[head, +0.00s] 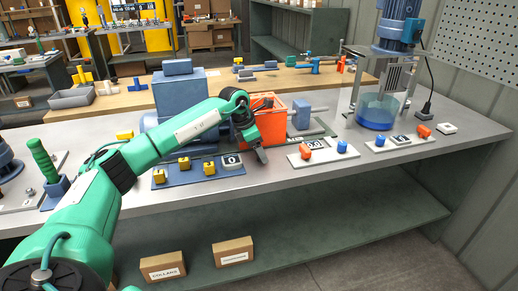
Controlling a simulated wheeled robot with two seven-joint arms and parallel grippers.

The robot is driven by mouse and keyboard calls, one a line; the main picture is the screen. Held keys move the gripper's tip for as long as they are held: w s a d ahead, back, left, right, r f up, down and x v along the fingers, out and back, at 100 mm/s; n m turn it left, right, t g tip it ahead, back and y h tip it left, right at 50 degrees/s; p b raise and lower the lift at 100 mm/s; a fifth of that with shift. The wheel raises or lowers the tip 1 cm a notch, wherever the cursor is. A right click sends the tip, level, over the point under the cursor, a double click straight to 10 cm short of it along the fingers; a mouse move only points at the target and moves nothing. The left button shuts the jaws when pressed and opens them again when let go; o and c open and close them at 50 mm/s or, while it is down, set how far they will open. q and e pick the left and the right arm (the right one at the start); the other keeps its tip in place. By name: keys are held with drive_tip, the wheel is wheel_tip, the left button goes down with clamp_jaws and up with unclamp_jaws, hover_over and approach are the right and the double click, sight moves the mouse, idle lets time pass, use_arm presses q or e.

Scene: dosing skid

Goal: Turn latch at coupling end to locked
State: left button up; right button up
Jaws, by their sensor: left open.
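My left arm reaches in from the lower left over the bench. Its dark gripper (263,156) points down just in front of the orange box-like guard (273,127), between the blue motor (176,95) and the grey-blue block with a shaft (302,117). The jaws are small and partly seen edge-on, apart from each other, with nothing visible between them. The latch at the coupling end cannot be made out; my wrist and gripper cover part of the guard's front. My right gripper does not show.
A blue plate with yellow blocks (184,163) and a dial plate (232,161) lies left of the gripper. A pale plate with orange and blue knobs (323,153) lies right. A mixer with a blue vessel (376,111) stands farther right. The front bench strip (300,185) is clear.

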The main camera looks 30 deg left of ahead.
use_arm(q)
drive_tip(key=v, duration=1.4)
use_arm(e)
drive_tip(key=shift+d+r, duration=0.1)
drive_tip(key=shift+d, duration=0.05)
use_arm(q)
drive_tip(key=shift+a+f, duration=0.1)
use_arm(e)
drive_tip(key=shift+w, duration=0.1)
